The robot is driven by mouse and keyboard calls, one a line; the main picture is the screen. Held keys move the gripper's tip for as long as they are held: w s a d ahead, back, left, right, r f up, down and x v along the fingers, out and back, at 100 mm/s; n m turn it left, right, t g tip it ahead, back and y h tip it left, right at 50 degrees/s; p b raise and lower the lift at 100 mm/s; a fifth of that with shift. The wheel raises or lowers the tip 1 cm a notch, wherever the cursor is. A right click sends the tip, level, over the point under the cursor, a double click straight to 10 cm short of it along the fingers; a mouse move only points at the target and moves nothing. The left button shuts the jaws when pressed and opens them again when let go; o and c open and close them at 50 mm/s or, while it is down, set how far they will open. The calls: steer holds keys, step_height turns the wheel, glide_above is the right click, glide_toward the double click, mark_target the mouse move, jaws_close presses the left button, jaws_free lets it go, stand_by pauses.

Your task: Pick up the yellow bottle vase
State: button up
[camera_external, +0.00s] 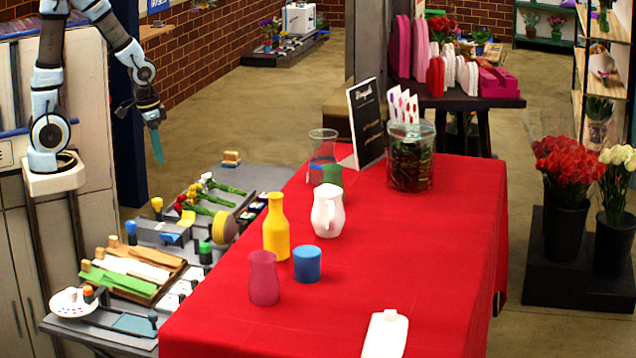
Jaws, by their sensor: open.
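The yellow bottle vase (276,230) stands upright on the red-covered table (420,255), near its left edge. It has a narrow neck and a wider body. A blue cup (307,264) is close to its right, and a pink vase (263,278) is in front of it. A white pitcher (327,211) stands behind it to the right. My gripper (156,142) is at the upper left, raised well away from the yellow vase, with its fingers pointing down. It is open and holds nothing that I can see.
A clear glass vase (322,146), a green cup (331,175), a black sign (367,122) and a large jar (411,160) stand farther back. A low grey bench (150,235) with tools and flowers lies left of the table. The table's right middle is clear.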

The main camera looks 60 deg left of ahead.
steer(key=shift+o, duration=0.2)
steer(key=o, duration=0.8)
